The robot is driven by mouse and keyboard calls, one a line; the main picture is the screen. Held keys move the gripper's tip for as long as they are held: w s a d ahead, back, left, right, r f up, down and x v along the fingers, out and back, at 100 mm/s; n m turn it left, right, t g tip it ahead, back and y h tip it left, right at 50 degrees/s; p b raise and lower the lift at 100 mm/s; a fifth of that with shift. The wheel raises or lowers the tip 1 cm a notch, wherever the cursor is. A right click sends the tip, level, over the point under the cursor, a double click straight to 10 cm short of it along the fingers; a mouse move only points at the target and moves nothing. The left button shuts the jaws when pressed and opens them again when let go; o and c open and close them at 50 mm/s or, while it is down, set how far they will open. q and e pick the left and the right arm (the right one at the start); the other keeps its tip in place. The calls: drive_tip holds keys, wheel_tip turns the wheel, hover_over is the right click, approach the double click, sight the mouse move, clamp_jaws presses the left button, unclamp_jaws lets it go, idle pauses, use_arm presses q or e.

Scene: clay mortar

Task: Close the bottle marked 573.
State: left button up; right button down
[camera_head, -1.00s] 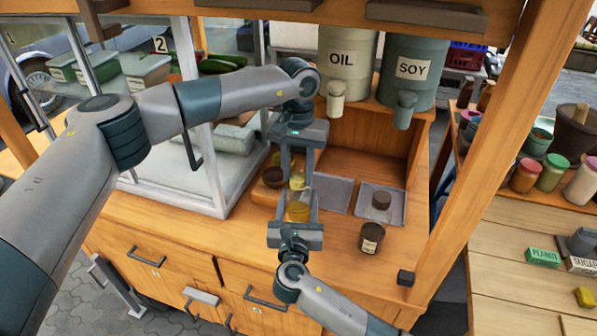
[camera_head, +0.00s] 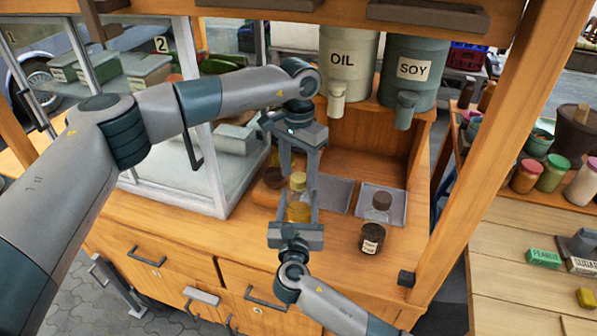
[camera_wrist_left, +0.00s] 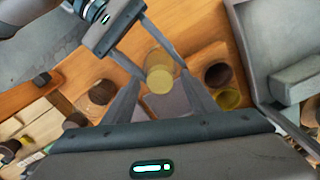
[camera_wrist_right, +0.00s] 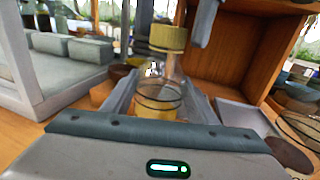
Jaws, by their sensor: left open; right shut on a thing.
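A glass bottle (camera_head: 298,210) with yellow contents stands on the wooden counter. My right gripper (camera_wrist_right: 163,100) is shut on the bottle's body from the front. A yellow cap (camera_wrist_right: 167,38) sits at the top of the bottle's neck; how tightly it is seated I cannot tell. The cap also shows from above in the left wrist view (camera_wrist_left: 159,80). My left gripper (camera_head: 298,184) is open, pointing down, with its fingers apart on either side of the cap. No number is readable on the bottle.
A dark labelled jar (camera_head: 371,239) and a clear jar with a brown lid (camera_head: 380,208) stand to the right, the latter on a grey tray (camera_head: 398,212). A brown bowl (camera_head: 273,178) lies just left. OIL (camera_head: 345,65) and SOY (camera_head: 410,72) dispensers stand behind. A glass case is at left.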

use_arm(q)
drive_tip(key=shift+r, duration=0.1)
drive_tip(key=shift+r, duration=2.15)
drive_tip(key=shift+c, duration=0.3)
